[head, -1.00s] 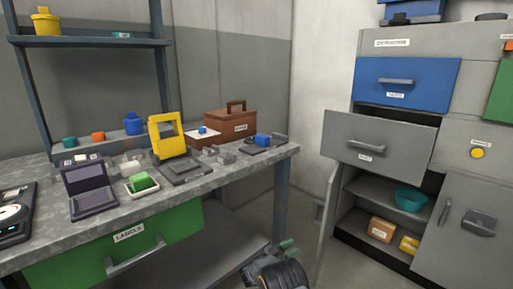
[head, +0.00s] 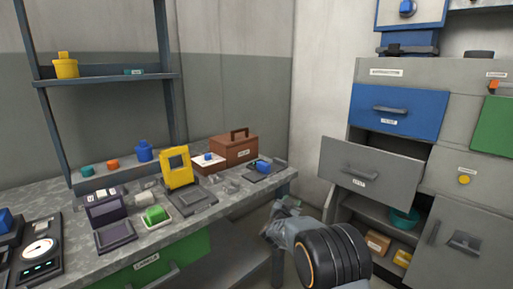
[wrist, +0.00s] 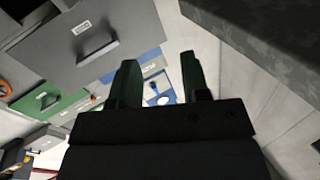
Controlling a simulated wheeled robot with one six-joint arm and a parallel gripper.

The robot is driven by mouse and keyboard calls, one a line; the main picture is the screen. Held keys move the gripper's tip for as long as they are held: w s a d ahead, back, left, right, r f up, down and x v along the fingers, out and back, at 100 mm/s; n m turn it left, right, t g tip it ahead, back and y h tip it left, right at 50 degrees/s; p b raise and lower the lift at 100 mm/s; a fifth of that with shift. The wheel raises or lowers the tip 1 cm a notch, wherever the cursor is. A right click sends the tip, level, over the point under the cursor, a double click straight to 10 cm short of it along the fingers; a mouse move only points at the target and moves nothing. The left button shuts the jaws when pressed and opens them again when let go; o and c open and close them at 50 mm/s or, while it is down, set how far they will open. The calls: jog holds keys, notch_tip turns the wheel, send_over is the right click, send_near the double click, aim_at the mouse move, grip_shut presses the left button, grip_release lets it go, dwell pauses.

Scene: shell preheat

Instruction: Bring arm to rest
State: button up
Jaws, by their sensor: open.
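My gripper (wrist: 159,88) shows in the wrist view with its two green fingers apart and nothing between them. In the head view my arm rises at the lower middle, between the workbench (head: 235,209) and the grey cabinet (head: 455,140). The fingers cannot be made out clearly there. The wrist view looks past the fingers toward cabinet fronts, with a green drawer (wrist: 50,115) at left and the dark bench edge at upper right.
A grey drawer (head: 368,172) stands pulled out close to my arm. The blue drawer (head: 398,111) above it is shut. A teal bowl (head: 403,219) and boxes sit on the shelf below. The bench holds a yellow-framed device (head: 178,168), a brown toolbox (head: 238,150) and several small items.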

jog(key=s+a+r+n+g+y+p, duration=0.1)
jog(key=s+r+n+g+y+p, duration=0.15)
jog(key=s+r+y+p, duration=0.6)
jog(key=s+a+r+n+g+y+p, duration=0.1)
jog(key=s+r+n+g+p, duration=0.25)
jog(key=r, duration=0.95)
jog(key=s+d+r+g+p, duration=0.1)
jog(key=s+g+p, duration=0.1)
jog(key=s, duration=0.7)
jog(key=s+d+r+g+h+p, duration=0.1)
jog(key=s+d+r+g+p, duration=0.1)
jog(key=s+p, duration=0.3)
jog(key=s+d+r+n+g+p, duration=0.1)
jog(key=s+p, duration=0.3)
jog(key=s, duration=1)
jog(key=shift+d+r+g+h, duration=0.35)
jog(key=shift+d+r+g, duration=0.2)
jog(key=shift+g, duration=0.25)
jog(key=shift+a, duration=0.1)
